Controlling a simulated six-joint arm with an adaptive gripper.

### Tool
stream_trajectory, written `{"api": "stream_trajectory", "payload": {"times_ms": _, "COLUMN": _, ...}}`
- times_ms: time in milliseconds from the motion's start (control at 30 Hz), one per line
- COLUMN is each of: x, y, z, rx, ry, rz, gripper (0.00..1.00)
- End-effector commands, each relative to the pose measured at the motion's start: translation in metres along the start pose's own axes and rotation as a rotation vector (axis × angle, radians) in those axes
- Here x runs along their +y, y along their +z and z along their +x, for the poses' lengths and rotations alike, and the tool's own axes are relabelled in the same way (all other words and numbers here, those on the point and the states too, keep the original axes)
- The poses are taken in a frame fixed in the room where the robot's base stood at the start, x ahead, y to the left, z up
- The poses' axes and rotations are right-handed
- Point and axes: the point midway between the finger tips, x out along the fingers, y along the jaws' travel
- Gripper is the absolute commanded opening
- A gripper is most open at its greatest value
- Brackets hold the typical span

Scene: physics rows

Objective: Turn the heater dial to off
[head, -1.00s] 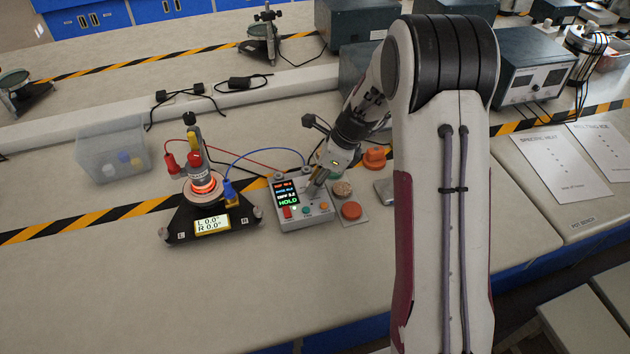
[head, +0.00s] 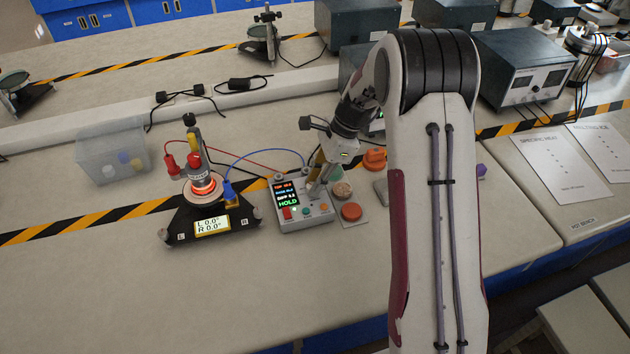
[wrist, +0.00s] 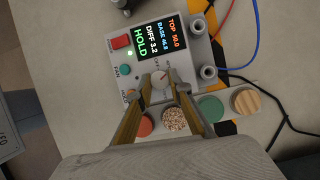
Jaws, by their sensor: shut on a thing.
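The grey control box (head: 304,217) stands mid-bench with a lit screen reading HOLD. It also shows in the wrist view (wrist: 196,47), where the screen reads TOP 50.0, BASE 46.8, DIFF 3.2. The pale round heater dial (wrist: 159,81) is on the box below the screen, with small lettering around it. My gripper (wrist: 158,79) points down at the box with one fingertip on each side of the dial, shut on it. The dial's pointer is too small to read surely. In the head view my gripper (head: 315,190) hides the dial.
A rig with a glowing orange ring (head: 204,187) stands left of the box, joined by red and blue leads. Coloured round samples lie close by the box: orange (head: 351,212), speckled (wrist: 174,119), green (wrist: 210,108) and wooden (wrist: 245,101). The front bench is clear.

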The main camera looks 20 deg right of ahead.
Motion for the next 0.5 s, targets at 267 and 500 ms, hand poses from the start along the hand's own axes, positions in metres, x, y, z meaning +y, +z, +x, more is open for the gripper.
{"api": "stream_trajectory", "payload": {"times_ms": 267, "x": -0.0004, "y": 0.0003, "z": 0.0000, "rx": 0.000, "ry": -0.001, "rz": 0.000, "gripper": 0.33}}
{"api": "stream_trajectory", "payload": {"times_ms": 500, "x": -0.0002, "y": 0.0002, "z": 0.0000, "rx": 0.000, "ry": -0.001, "rz": 0.001, "gripper": 0.36}}
